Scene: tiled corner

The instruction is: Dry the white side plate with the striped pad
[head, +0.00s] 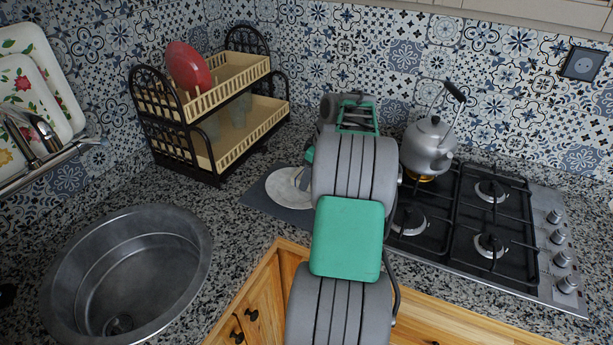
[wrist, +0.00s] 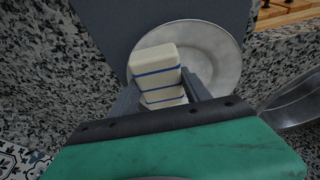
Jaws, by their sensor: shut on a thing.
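The white side plate (head: 286,187) lies on a dark grey mat (head: 256,204) on the counter, left of my arm in the head view. In the wrist view the plate (wrist: 221,56) is partly covered by the striped pad (wrist: 158,75), a cream block with blue stripes. My gripper (wrist: 162,92) is shut on the pad, with a finger on each side, and holds it over the left part of the plate. I cannot tell whether the pad touches the plate. In the head view my arm hides the pad and part of the plate.
A two-tier dish rack (head: 215,165) with a red plate (head: 188,68) stands behind to the left. A round sink (head: 128,270) is at front left. A kettle (head: 428,145) sits on the gas hob (head: 470,215) right of my arm.

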